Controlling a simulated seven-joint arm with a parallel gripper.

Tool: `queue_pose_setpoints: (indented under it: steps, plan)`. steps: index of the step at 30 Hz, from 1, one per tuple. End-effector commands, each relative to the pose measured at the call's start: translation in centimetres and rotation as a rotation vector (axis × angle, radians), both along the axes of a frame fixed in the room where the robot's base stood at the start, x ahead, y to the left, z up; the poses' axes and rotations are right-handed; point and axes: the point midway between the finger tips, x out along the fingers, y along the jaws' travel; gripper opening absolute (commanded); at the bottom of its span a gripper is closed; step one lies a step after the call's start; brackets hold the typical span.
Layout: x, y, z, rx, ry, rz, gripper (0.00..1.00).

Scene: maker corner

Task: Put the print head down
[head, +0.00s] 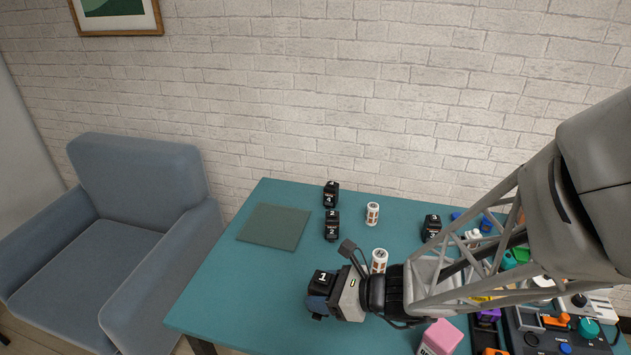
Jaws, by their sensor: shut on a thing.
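A black print head marked 1 (321,278) is held in my gripper (334,292), which is shut on it. It shows over the front left part of the teal table (225,285); its height above the table cannot be told from this view. Other black blocks of similar look, marked 4 (331,194), 2 (332,226) and 3 (432,228), stand on the table farther back. My gripper hides part of the held head.
A flat dark green mat (274,227) lies bare at the table's back left. White-and-orange cylinders stand at the middle (372,213) and behind my wrist (380,259). A pink block (440,338) and a control panel (560,342) are front right. The table's left part is clear.

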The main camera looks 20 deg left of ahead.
Motion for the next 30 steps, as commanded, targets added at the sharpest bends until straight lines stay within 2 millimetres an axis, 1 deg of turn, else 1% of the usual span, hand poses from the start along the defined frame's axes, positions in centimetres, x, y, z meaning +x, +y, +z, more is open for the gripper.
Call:
queue_pose_setpoints:
  steps: [1,11,17,20,30]
  plan:
    - [0.0,0.0,0.5,0.001,-0.002,0.0,0.25]
    - [3.3,1.4,0.8,0.002,0.001,0.007,0.25]
    - [5.9,2.5,1.2,0.004,0.001,0.014,0.25]
    - [7.8,3.4,1.5,0.005,0.0,0.017,0.25]
    - [16.3,7.4,2.3,0.008,0.002,0.037,0.25]
